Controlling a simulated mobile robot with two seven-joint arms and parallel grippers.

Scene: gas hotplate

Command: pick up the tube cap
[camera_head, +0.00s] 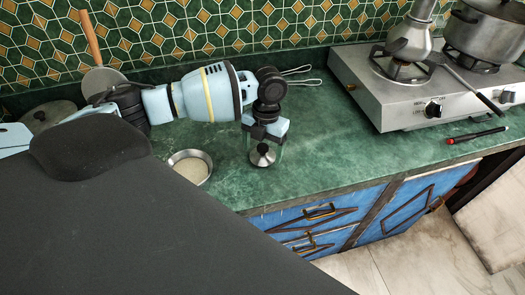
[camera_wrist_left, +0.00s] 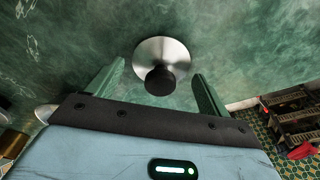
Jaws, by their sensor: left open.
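A small round metal cap with a black knob (camera_head: 262,157), which I take for the tube cap, lies on the green counter near its front edge. It also shows in the left wrist view as a shiny disc (camera_wrist_left: 161,60) with the dark knob towards the camera. My left gripper (camera_head: 264,149) points down over the cap. Its two green fingers are spread apart, one on each side of the knob, and the gripper (camera_wrist_left: 155,88) is empty. I cannot tell whether either finger touches the cap. My right gripper is not in view.
A shallow metal bowl (camera_head: 190,166) stands left of the cap. A gas hotplate (camera_head: 405,105) with a moka-like pot and a large pot (camera_head: 487,30) is at the right. A red-and-black tool (camera_head: 476,135) lies before it. The counter between cap and hotplate is clear.

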